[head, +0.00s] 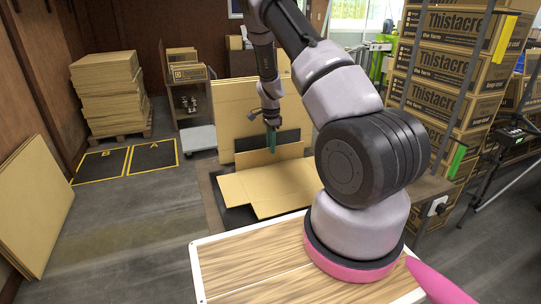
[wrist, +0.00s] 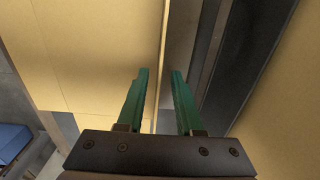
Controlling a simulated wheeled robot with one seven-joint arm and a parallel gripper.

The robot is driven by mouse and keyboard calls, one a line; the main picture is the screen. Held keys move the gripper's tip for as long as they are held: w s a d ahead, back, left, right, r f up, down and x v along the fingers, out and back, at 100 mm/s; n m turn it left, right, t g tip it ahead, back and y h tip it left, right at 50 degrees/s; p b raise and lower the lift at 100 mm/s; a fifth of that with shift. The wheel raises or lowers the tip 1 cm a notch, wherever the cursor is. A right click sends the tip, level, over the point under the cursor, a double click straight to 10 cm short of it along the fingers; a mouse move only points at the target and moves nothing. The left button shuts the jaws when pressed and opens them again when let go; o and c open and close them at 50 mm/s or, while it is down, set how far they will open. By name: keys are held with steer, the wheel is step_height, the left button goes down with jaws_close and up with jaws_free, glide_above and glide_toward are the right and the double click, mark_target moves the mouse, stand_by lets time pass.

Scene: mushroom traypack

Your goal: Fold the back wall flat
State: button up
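A tan cardboard blank (head: 265,190) lies on the work table, its main panel and side flap flat. Its back wall (head: 285,153) stands upright along the far side. My gripper (head: 272,150) points down at the top of this wall, near its middle. In the wrist view my gripper (wrist: 159,72) has its two green fingers apart. A thin cardboard edge (wrist: 164,40) runs through the gap between them, with a broad tan panel (wrist: 90,60) on the left. I cannot tell whether either finger touches the cardboard.
Large cardboard sheets (head: 232,105) stand behind the blank, with a dark panel (head: 245,143) in front of them. Stacked Thistacre boxes (head: 445,65) rise on the right. A pallet of flat cardboard (head: 108,90) stands at the left, near floor squares (head: 152,157).

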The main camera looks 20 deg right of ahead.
mark_target(271, 164)
steer(key=shift+f, duration=2.3)
steer(key=shift+c, duration=0.3)
jaws_close()
